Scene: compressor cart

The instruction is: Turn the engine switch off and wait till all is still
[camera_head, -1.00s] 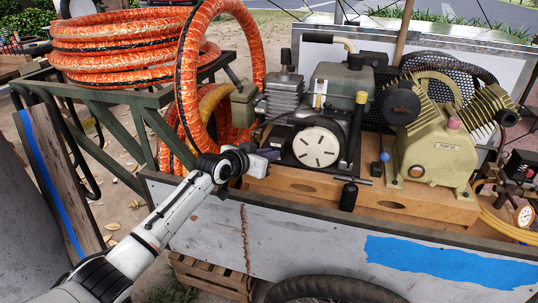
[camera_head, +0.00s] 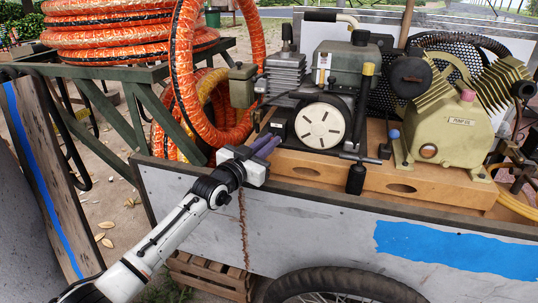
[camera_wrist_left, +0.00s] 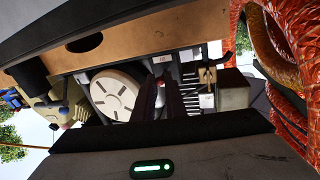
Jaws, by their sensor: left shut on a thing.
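The engine (camera_head: 335,85) stands on the cart, with a white slotted round cover (camera_head: 320,125) on its front. A small black box (camera_head: 278,127) sits left of the cover. My left gripper (camera_head: 266,146) is just below and left of this box, at the cart's near edge, its purple fingers pointing up and right. In the left wrist view the fingers (camera_wrist_left: 166,101) are close together beside the round cover (camera_wrist_left: 117,95), with a small reddish thing (camera_wrist_left: 160,84), seemingly the engine switch, between their tips. The fingers hide most of it. My right gripper is not in view.
Orange hose coils (camera_head: 125,35) hang on a green frame at the left. A yellow-green compressor pump (camera_head: 455,125) stands right of the engine.

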